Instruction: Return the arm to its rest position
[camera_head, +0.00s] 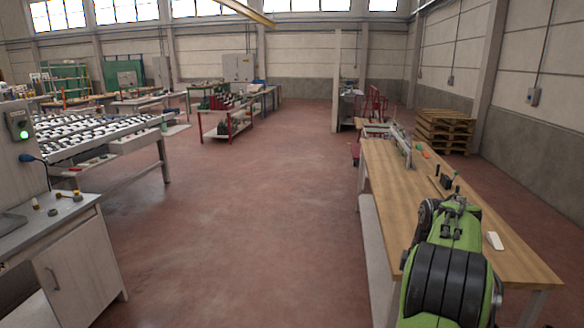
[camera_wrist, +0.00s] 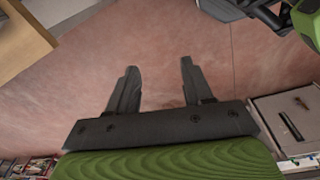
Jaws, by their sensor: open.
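My gripper (camera_wrist: 158,80) shows in the wrist view with its two dark fingers spread apart. Nothing is between them but the reddish floor beyond. My green and black arm (camera_head: 447,280) is folded up at the lower right of the head view, in front of the wooden workbench (camera_head: 400,190). I cannot clearly make out the gripper's fingers in the head view.
A grey cabinet (camera_head: 85,260) with small parts on top stands at the lower left, beside a roller table (camera_head: 90,137). A white object (camera_head: 494,240) lies on the workbench. Pallets (camera_head: 444,131) are stacked behind it. The middle floor (camera_head: 260,200) is clear.

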